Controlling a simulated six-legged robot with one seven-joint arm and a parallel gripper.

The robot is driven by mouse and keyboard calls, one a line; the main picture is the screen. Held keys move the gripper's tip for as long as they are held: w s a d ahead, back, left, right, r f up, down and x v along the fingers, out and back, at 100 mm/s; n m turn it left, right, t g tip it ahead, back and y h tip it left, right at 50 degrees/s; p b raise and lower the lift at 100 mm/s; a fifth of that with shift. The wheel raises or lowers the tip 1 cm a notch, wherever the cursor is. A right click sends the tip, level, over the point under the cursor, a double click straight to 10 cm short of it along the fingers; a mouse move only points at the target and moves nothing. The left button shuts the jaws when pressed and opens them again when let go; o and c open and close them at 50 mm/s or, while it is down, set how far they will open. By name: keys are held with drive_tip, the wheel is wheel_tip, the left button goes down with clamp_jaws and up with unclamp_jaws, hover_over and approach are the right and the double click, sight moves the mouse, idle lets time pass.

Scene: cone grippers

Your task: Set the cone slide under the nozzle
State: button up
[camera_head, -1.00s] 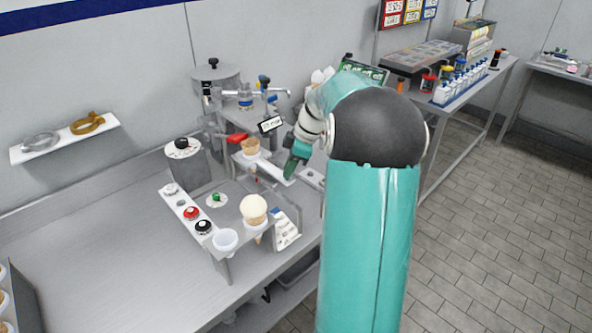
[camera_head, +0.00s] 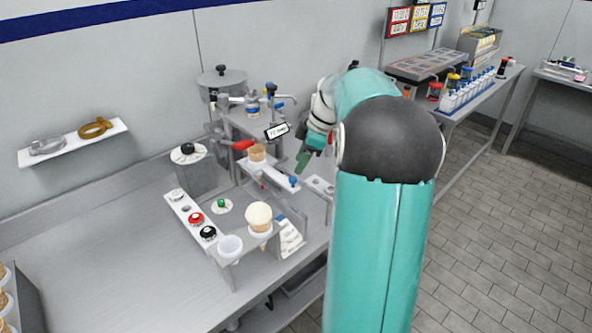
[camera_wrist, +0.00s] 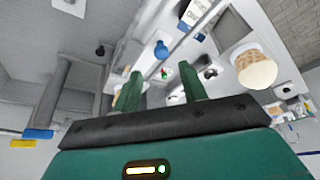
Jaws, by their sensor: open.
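The cone slide (camera_head: 276,177) is a white strip on the dispenser stand, with a blue knob (camera_head: 293,181) at its right end. An empty wafer cone (camera_head: 257,153) stands at its far left end, below the dispenser's taps. The nozzle itself cannot be made out clearly. My gripper (camera_head: 303,162) is open and empty, just above and beyond the knob, apart from it. In the wrist view my two green fingers (camera_wrist: 160,86) are spread, and the blue knob (camera_wrist: 161,49) shows past them. A tan shape behind the left finger is mostly hidden.
A red-handled lever (camera_head: 243,144) is beside the cone. Red and black buttons (camera_head: 197,219) line the panel to the left. The counter at left (camera_head: 110,240) is clear.

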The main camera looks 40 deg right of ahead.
drive_tip(key=v, duration=0.8)
drive_tip(key=shift+s+r, duration=0.2)
drive_tip(key=shift+r, duration=0.15)
drive_tip(key=shift+d, duration=0.1)
drive_tip(key=s+a+r+m+h, duration=0.1)
drive_tip(key=s+a+m, duration=0.1)
drive_tip(key=a, duration=0.9)
drive_tip(key=s+a+r+m+h, duration=0.1)
drive_tip(key=a+m, duration=0.1)
drive_tip(key=a, duration=0.8)
drive_tip(key=s+a+f+m+t+h, duration=0.1)
drive_tip(key=s+a+f+m, duration=0.4)
drive_tip(key=s+a, duration=0.8)
drive_tip(key=shift+s+a+f+t, duration=0.35)
drive_tip(key=shift+a+f+t, duration=0.35)
drive_tip(key=shift+t, duration=0.1)
